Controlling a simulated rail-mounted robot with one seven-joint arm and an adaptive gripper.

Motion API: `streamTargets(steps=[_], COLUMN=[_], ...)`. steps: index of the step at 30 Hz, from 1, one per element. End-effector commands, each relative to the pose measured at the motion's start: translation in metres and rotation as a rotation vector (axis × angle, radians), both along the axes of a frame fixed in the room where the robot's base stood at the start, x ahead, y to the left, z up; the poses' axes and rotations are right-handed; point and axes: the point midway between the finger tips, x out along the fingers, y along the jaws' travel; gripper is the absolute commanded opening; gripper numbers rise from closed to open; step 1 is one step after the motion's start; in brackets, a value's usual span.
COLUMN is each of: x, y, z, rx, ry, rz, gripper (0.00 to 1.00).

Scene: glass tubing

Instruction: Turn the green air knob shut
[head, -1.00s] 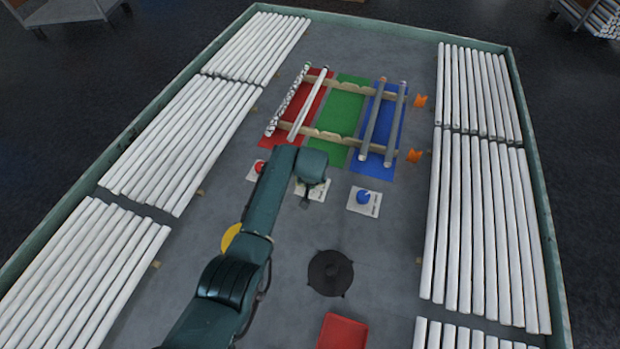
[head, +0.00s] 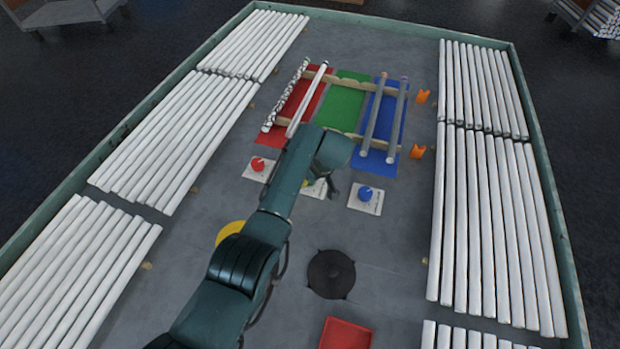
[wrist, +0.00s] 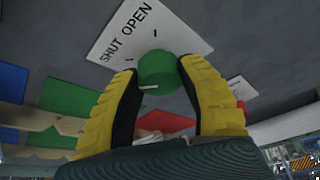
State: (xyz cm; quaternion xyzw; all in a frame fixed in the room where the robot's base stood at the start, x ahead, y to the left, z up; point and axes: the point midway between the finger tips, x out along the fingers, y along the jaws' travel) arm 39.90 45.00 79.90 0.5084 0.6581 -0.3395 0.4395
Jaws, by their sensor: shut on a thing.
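The green air knob (wrist: 157,70) stands on a white plate (wrist: 180,30) printed SHUT and OPEN, with short black tick marks. My gripper (wrist: 158,72) has its two yellow-and-black fingers on either side of the knob, shut on it. A white line shows low on the knob, near the left finger; I cannot tell which printed word it lines up with. In the head view my wrist covers most of the knob, and part of its plate (head: 317,190) shows under my gripper.
A red knob (head: 258,164) is left of the green one and a blue knob (head: 365,192) is right, each on a white plate. Behind is a wooden rack with glass tubes (head: 397,118) over coloured mats. A black disc (head: 331,274) and red tray (head: 345,334) lie nearer.

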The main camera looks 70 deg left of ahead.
Motion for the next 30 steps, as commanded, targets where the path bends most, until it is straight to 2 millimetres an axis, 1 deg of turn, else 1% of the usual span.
streamTargets(steps=[1, 12, 13, 17, 26, 28, 30], x=[-0.001, -0.001, -0.001, -0.001, 0.000, 0.001, 0.002], y=[-0.001, -0.001, -0.001, -0.001, 0.000, -0.002, -0.006], z=[-0.003, -0.003, -0.003, -0.002, 0.000, 0.005, 0.015], rx=[-0.003, -0.003, -0.003, -0.003, -0.001, 0.000, 0.002], ry=[0.002, 0.002, 0.002, 0.002, 0.000, 0.000, -0.002], rz=[0.004, 0.009, 0.009, 0.007, 0.007, 0.006, 0.006], gripper=[0.05, 0.05, 0.45, 0.70, 0.71, 0.71, 0.71])
